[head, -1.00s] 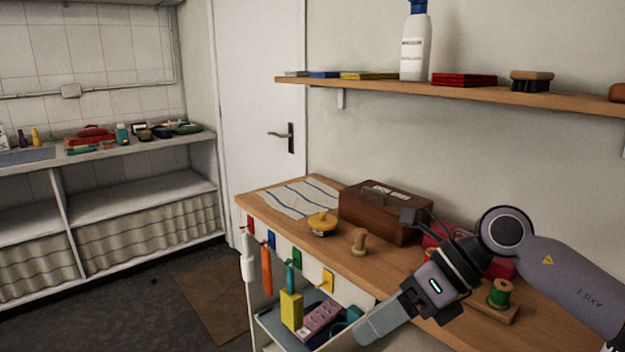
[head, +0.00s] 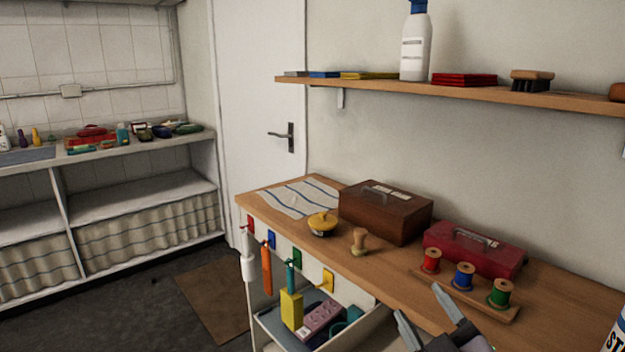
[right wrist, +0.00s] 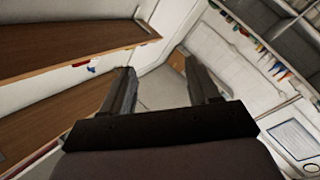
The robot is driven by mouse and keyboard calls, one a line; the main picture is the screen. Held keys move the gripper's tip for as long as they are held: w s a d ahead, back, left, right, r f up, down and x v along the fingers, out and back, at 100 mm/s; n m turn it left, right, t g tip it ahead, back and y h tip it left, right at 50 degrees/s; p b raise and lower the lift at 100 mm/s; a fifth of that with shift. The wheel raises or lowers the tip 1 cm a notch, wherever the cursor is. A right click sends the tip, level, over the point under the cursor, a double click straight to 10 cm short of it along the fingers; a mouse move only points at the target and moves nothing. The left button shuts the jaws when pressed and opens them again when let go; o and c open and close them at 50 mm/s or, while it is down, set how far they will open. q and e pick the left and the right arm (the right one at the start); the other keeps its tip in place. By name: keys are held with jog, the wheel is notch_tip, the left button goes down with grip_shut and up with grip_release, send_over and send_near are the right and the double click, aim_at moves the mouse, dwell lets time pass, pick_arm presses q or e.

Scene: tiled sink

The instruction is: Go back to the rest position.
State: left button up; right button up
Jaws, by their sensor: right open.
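My right gripper (head: 424,312) shows at the bottom of the head view, just in front of the wooden worktop's near edge. Its two fingers are apart with nothing between them. The fingers also show apart and empty in the right wrist view (right wrist: 164,92). Most of my right arm is out of the head view. My left gripper is in neither view.
The worktop (head: 570,300) holds a brown box (head: 385,218), a red box (head: 474,252), a spool rack (head: 465,294), a yellow-topped brush (head: 322,223) and a striped cloth (head: 297,199). Coloured items hang from its front edge. A shelf (head: 450,91) runs above.

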jog(key=s+d+f+m+g+h, duration=0.2)
jog(key=s+d+f+m+g, duration=0.15)
jog(key=f, duration=0.35)
jog(key=s+d+f+m+g+h, duration=0.2)
jog(key=s+f+g, duration=0.15)
jog(key=f, duration=0.25)
jog(key=s+d+f+m+g, duration=0.1)
jog(key=s+f+g, duration=0.35)
jog(key=s, duration=0.45)
jog(key=s+f+m+g, duration=0.2)
jog(key=s+f+g, duration=0.25)
jog(key=s, duration=0.35)
jog(key=w+a+f+t+y+p, duration=0.2)
jog(key=w+f+t, duration=0.4)
jog(key=f+t, duration=0.1)
jog(key=shift+a+f+n+t+y, duration=0.25)
jog(key=shift+n+t+y, duration=0.05)
jog(key=shift+n+t, duration=0.1)
